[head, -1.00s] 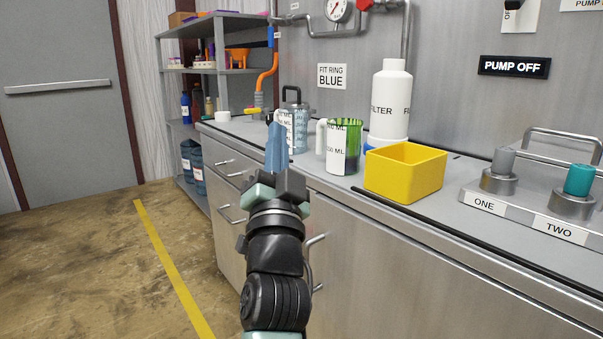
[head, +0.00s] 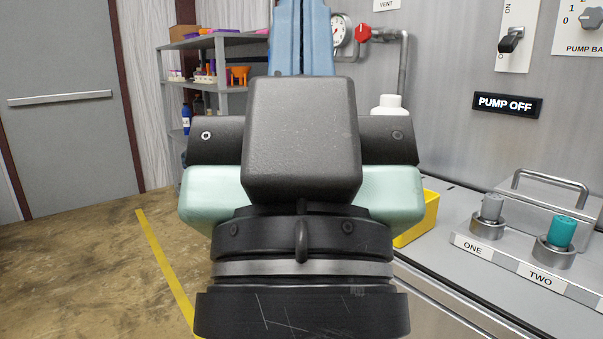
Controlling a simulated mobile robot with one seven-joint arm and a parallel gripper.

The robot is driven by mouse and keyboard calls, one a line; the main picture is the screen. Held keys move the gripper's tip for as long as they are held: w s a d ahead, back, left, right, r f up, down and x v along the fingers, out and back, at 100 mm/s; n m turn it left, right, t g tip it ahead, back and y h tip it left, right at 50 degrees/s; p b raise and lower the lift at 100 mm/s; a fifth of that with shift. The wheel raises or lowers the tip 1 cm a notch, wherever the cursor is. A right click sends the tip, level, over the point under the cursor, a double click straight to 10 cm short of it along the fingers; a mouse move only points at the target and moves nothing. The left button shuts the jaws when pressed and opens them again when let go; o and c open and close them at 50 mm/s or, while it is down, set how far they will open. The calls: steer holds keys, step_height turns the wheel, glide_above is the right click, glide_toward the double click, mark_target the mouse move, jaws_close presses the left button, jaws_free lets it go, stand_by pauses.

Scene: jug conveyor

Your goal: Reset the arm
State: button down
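My gripper (head: 302,32) is large and close in the middle of the head view, pointing up. Its two light blue fingers stand side by side with only a thin line between them, so it looks shut. The fingertips run out of the top of the picture. I see nothing held between the fingers. The dark gripper body and its pale green side parts hide much of the counter behind.
A yellow bin (head: 418,222) and a white filter bottle (head: 388,104) are mostly hidden behind my gripper. The counter's knob panel (head: 515,262) stands at right. A grey shelf (head: 218,70) is at the back left. Open floor (head: 80,270) lies at left.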

step_height(320, 180, up, 26)
steer(key=p, duration=2.3)
steer(key=shift+f, duration=0.25)
